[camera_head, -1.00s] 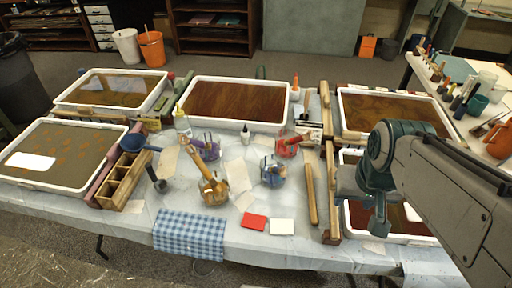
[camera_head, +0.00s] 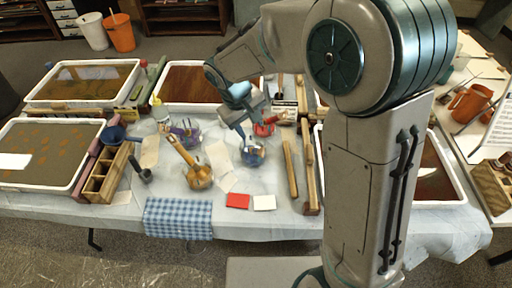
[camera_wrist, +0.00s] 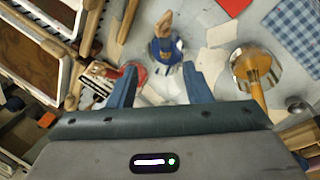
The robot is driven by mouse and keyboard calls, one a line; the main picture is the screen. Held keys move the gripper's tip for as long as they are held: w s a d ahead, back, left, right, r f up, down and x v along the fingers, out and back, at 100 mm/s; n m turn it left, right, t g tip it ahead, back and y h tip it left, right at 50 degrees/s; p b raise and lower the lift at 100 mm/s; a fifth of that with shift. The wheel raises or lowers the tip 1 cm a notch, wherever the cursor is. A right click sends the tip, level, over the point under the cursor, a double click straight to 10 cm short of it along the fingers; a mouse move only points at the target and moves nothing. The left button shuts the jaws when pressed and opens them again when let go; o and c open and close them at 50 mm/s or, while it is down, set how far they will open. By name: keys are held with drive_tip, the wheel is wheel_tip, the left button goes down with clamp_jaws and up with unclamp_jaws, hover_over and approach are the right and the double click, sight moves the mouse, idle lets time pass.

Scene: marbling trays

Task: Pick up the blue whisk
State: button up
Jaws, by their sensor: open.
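A clear round jar (camera_head: 252,156) with a blue item inside, apparently the blue whisk, stands on the covered table. In the wrist view the blue whisk (camera_wrist: 166,46) shows in its jar, with a tan upper part pointing away from my gripper. Its fine shape is too small to tell. My gripper (camera_wrist: 160,88) is open and empty, with its two blue-grey fingers apart and the jar beyond the gap between them. In the head view my gripper (camera_head: 240,128) hangs above and a little left of the jar; my arm hides part of the table.
A red-filled jar (camera_head: 264,128), a purple one (camera_head: 186,134) and an orange one with a wooden handle (camera_head: 199,178) stand close by. Wooden rods (camera_head: 289,168) lie to the right. A red card (camera_head: 237,201) and blue checked cloth (camera_head: 178,218) lie in front.

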sight(259, 152)
drive_tip(key=x, duration=0.8)
drive_tip(key=shift+s+a+p+x, duration=0.1)
drive_tip(key=shift+s+p+x, duration=0.1)
drive_tip(key=shift+x, duration=0.75)
drive_tip(key=shift+s+a+p+x, duration=0.1)
drive_tip(key=shift+p+x, duration=0.05)
drive_tip(key=shift+x, duration=0.75)
drive_tip(key=shift+s+p+x, duration=0.15)
drive_tip(key=shift+p+x, duration=0.05)
drive_tip(key=shift+x, duration=0.75)
drive_tip(key=c, duration=1)
